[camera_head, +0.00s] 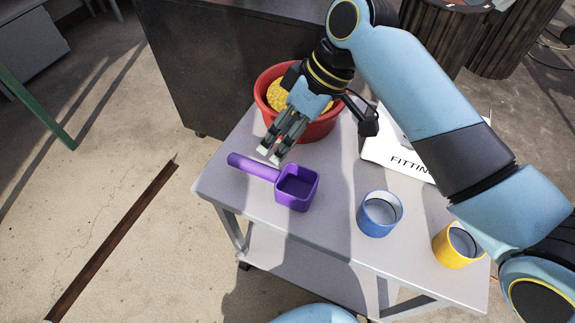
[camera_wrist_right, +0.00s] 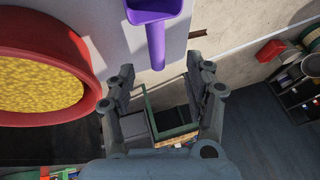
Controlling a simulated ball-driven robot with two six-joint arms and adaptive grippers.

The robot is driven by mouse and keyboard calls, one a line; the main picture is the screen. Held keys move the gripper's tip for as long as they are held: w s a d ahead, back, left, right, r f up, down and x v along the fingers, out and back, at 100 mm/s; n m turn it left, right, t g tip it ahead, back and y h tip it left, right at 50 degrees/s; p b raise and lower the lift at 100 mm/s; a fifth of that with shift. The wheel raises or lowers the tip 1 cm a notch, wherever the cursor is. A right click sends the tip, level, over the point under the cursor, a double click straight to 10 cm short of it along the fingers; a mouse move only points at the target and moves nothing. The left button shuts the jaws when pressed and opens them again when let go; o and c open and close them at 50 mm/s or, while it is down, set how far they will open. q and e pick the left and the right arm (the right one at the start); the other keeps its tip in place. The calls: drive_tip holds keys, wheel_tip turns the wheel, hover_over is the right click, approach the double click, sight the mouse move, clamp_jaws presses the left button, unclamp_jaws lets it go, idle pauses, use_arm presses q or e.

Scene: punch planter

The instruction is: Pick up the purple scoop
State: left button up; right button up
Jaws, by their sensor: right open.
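The purple scoop (camera_head: 297,187) lies on the grey table (camera_head: 335,225), its square cup to the right and its handle pointing to the upper left. My right gripper (camera_head: 270,156) is open and empty, just above and behind the handle in the head view. In the right wrist view the scoop (camera_wrist_right: 157,30) shows at the top, its handle pointing down toward the space between the open fingers (camera_wrist_right: 164,90). The fingers do not enclose the handle. My left gripper is not in view.
A red bowl (camera_head: 321,129) of yellow grains stands behind the gripper, partly hidden by it. A blue cup (camera_head: 379,214) and a yellow cup (camera_head: 455,247) stand to the right. Bare tabletop surrounds the scoop.

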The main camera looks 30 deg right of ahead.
sight(263, 166)
drive_tip(key=b+x, duration=0.1)
drive_tip(key=x, duration=0.4)
drive_tip(key=shift+w+f, duration=0.15)
drive_tip(key=shift+w, duration=0.05)
drive_tip(key=x, duration=0.2)
drive_tip(key=b+x, duration=0.1)
drive_tip(key=x, duration=0.1)
drive_tip(key=shift+d+f, duration=0.1)
drive_tip(key=shift+f, duration=0.25)
drive_tip(key=shift+w+a+f+b, duration=0.15)
drive_tip(key=shift+a+f+b, duration=0.15)
drive_tip(key=shift+f, duration=0.15)
drive_tip(key=c, duration=0.4)
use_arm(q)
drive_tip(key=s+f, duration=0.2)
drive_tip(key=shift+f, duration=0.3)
use_arm(e)
clamp_jaws()
